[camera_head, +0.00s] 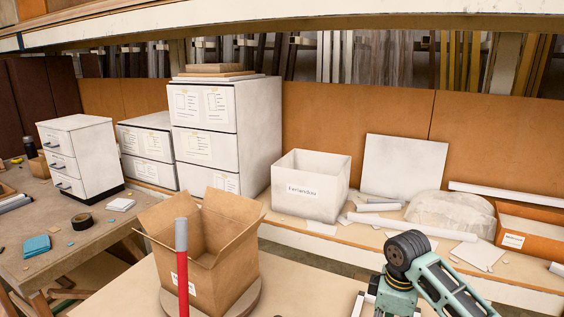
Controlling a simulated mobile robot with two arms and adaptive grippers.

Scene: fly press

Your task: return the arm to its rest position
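A teal and black jointed arm (428,278) enters from the lower right corner, with a dark ribbed round joint at its upper end. It looks like my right arm. No gripper fingers can be made out on it, and its lower parts are cut off by the frame's bottom edge. My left arm and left gripper do not show.
An open cardboard box (222,262) stands on a round board at front centre. A red upright rod with a grey top (183,268) stands before it. A white bin (312,184) and drawer cabinets (226,130) line the back bench. A workbench (82,240) is at left.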

